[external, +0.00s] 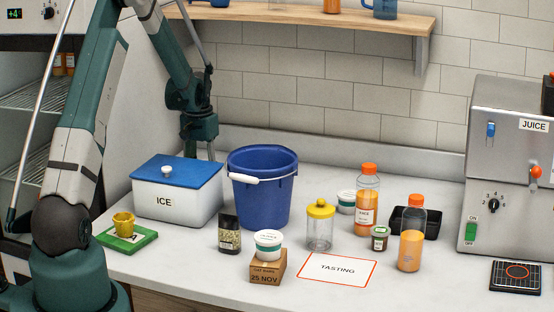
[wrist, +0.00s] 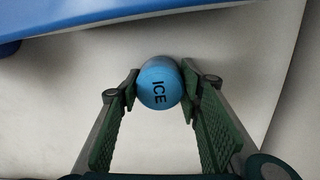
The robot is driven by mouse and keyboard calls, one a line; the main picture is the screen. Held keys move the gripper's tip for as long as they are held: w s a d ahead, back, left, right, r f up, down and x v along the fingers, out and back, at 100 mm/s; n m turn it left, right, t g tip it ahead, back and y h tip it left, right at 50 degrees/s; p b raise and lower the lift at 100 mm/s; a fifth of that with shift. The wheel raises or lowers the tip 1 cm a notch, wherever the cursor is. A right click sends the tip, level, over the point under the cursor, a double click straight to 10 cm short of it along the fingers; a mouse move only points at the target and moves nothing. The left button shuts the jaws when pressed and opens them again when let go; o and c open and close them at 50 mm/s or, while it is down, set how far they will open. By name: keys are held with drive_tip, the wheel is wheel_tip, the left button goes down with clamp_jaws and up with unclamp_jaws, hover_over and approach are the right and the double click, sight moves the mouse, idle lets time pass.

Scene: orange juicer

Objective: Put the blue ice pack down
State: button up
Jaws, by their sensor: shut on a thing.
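The blue ice pack (wrist: 158,84) is a small rounded blue thing marked ICE, seen in the wrist view between the two green fingers. My gripper (wrist: 160,88) is shut on it, with a fingertip against each side. A pale surface lies behind the pack; I cannot tell whether the pack touches it. In the external view my arm reaches down behind the white ICE box (external: 178,202) and the blue bucket (external: 262,195). The fingertips and the ice pack are hidden there.
The ICE box has a blue lid (external: 178,171); a blue edge (wrist: 90,16) crosses the top of the wrist view. A green scale (external: 140,240) with a yellow cup, jars, bottles and a TASTING card (external: 337,270) stand forward. A shelf (external: 330,22) hangs above.

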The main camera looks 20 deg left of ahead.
drive_tip(key=shift+f, duration=0.5)
drive_tip(key=shift+f, duration=0.2)
drive_tip(key=o, duration=1)
drive_tip(key=shift+c, duration=0.2)
drive_tip(key=shift+r, duration=0.15)
wheel_tip(320, 180, up, 12)
drive_tip(key=shift+a+r+p, duration=0.1)
drive_tip(key=shift+p, duration=0.5)
